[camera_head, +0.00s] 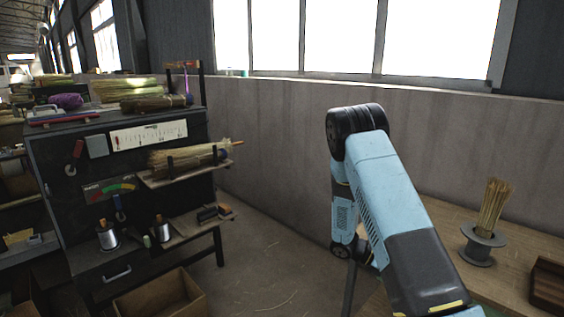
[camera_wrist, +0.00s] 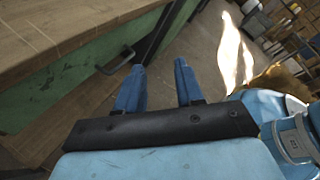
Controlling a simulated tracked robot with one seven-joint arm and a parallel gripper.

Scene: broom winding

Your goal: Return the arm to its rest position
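My arm (camera_head: 385,195) shows in the head view, raised and bent in front of the wall, right of the middle. My gripper is not visible in the head view. In the wrist view my gripper (camera_wrist: 158,84) shows two blue fingers standing apart with an empty gap between them. The floor and the side of a green bench lie beyond the fingertips. Nothing is held.
A wooden table (camera_head: 420,215) at the right bears straw in a grey spool-like holder (camera_head: 482,245) and a dark wooden tray (camera_head: 550,283). A black winding bench (camera_head: 75,160) with straw bundles stands left. A cardboard box (camera_head: 160,297) sits below. Floor between is open.

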